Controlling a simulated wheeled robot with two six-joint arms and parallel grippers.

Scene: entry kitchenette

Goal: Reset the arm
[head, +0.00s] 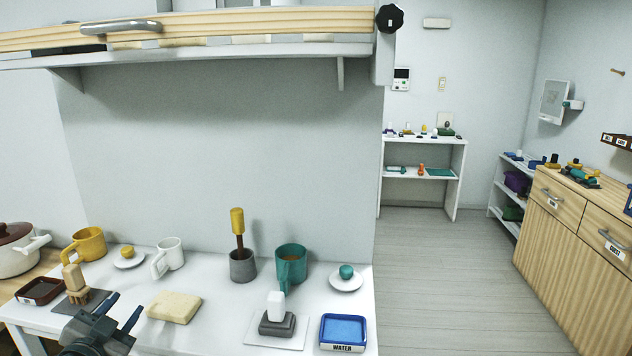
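My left gripper (124,305) reaches in at the lower left, over the front of the white counter (215,335). Its two dark fingers are spread apart, with nothing seen between them. I cannot tell whether the gripper touches the counter. My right gripper is not in view.
The counter also holds a yellow mug (88,243), a white mug (171,254), a teal mug (291,266), a grey cup (242,267) and a blue WATER tray (342,331). A shelf (230,50) overhangs. The floor (450,275) at right is clear.

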